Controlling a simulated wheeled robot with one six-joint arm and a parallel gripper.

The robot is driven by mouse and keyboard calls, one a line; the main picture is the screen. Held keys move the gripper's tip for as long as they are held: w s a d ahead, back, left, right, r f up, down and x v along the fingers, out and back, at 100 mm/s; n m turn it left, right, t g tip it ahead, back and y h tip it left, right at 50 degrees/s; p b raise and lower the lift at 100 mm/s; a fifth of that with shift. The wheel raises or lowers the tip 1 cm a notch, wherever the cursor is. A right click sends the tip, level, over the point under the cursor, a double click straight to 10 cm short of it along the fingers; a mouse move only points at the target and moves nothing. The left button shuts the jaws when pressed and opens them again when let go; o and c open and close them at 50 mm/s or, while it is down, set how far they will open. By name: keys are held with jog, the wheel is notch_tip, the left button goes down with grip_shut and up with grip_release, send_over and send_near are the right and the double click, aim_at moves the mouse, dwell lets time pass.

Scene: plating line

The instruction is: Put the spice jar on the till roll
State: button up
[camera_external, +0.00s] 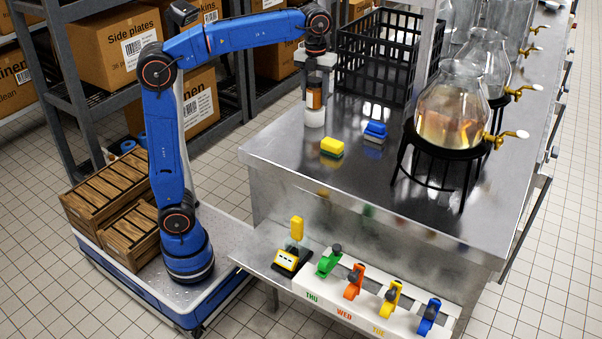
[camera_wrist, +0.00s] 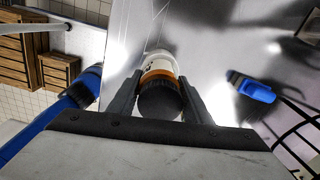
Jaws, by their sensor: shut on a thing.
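The spice jar (camera_external: 314,98) has a dark lid and an orange-brown body. My gripper (camera_external: 315,89) is shut on it and holds it upright over the steel counter. The white till roll (camera_external: 314,118) stands on the counter directly under the jar. The jar's bottom looks to be at the roll's top; I cannot tell whether they touch. In the wrist view the jar's dark lid (camera_wrist: 160,102) lies between the fingers, with its orange part and the pale roll (camera_wrist: 157,57) beyond it. The lid hides much of the jar and roll there.
A yellow sponge (camera_external: 332,147) and a blue brush-like item (camera_external: 375,131) lie on the counter (camera_external: 285,155). A black crate (camera_external: 380,55) stands behind the roll. Glass dispensers (camera_external: 452,105) on black stands fill the right. Coloured clips line the lower shelf.

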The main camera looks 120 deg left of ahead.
jog(key=shift+f, duration=0.3)
jog(key=o, duration=1.2)
notch_tip(320, 180, up, 12)
jog(key=shift+r, duration=0.15)
